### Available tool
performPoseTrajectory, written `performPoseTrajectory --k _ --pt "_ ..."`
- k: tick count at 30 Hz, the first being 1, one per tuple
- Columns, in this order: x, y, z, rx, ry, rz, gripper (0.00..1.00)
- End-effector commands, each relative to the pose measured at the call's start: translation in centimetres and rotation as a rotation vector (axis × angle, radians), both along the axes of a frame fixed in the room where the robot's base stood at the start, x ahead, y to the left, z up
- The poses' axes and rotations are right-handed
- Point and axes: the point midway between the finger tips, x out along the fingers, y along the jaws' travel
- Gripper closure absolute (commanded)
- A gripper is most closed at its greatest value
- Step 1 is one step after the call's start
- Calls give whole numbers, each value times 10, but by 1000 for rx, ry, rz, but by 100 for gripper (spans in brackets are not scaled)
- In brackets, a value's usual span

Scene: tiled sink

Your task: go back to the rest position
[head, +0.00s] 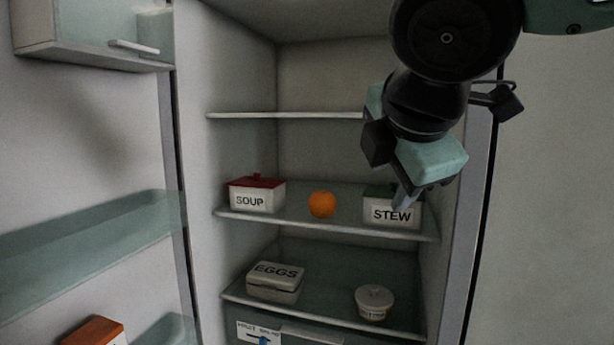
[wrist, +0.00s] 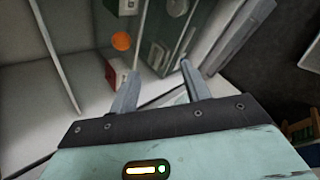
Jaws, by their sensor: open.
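My gripper (head: 405,195) hangs at the right of the open fridge in the head view, in front of the stew box (head: 393,213) and partly covering it. In the wrist view my gripper (wrist: 158,75) shows two fingers spread apart with nothing between them. I cannot tell from the head view how far the fingertips are from the stew box.
The middle shelf (head: 330,225) bears the soup box (head: 257,197), an orange (head: 321,204) and the stew box. Below are an egg box (head: 274,282) and a small lidded pot (head: 374,302). The open fridge door (head: 80,130) stands at the left, with door shelves.

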Motion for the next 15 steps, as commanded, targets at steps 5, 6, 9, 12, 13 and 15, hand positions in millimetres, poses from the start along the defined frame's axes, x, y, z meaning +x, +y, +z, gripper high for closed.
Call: performPoseTrajectory --k 5,6,9,12,13,15 --pt "-52 -4 -124 258 324 -285 53" --pt "-67 -7 -148 311 392 -372 53" --pt "-106 -16 -199 419 537 -606 53" --pt "-141 -26 -234 492 637 -827 53" --pt "-149 -28 -241 508 658 -884 53" --pt "-165 -33 -255 535 691 -993 53"
